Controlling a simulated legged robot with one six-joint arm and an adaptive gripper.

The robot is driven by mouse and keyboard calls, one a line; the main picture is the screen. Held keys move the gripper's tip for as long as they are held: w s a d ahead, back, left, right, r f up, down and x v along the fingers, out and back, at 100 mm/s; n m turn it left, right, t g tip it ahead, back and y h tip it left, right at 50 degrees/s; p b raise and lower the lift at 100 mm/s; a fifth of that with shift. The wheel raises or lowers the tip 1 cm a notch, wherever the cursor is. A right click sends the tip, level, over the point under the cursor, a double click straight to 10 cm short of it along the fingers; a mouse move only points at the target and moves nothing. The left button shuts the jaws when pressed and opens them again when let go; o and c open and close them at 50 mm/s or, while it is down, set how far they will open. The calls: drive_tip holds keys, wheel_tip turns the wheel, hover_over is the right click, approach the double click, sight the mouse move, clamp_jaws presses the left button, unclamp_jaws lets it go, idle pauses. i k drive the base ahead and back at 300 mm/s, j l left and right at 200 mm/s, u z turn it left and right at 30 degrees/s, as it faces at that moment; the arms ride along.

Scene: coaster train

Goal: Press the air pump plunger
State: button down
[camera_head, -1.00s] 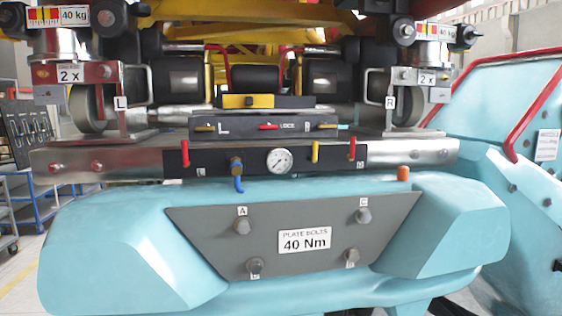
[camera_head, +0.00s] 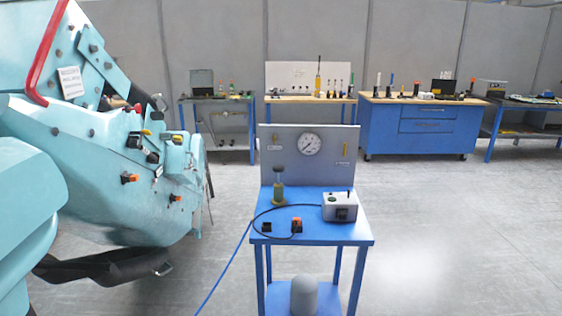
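My gripper is not in view, and nothing touches the device.
A grey box (camera_head: 340,207), an orange-black connector (camera_head: 297,225) and a hose lie on the table; a gauge panel (camera_head: 310,160) stands behind. The turquoise coaster car (camera_head: 120,170) fills the left. Workbenches (camera_head: 420,125) line the back. Floor to the right is clear.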

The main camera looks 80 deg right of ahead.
sight(279, 169)
drive_tip(key=z, duration=2.75)
drive_tip(key=i+l, duration=0.1)
drive_tip(key=i, duration=0.6)
drive_tip(key=i+l, duration=0.15)
drive_tip(key=i, duration=0.6)
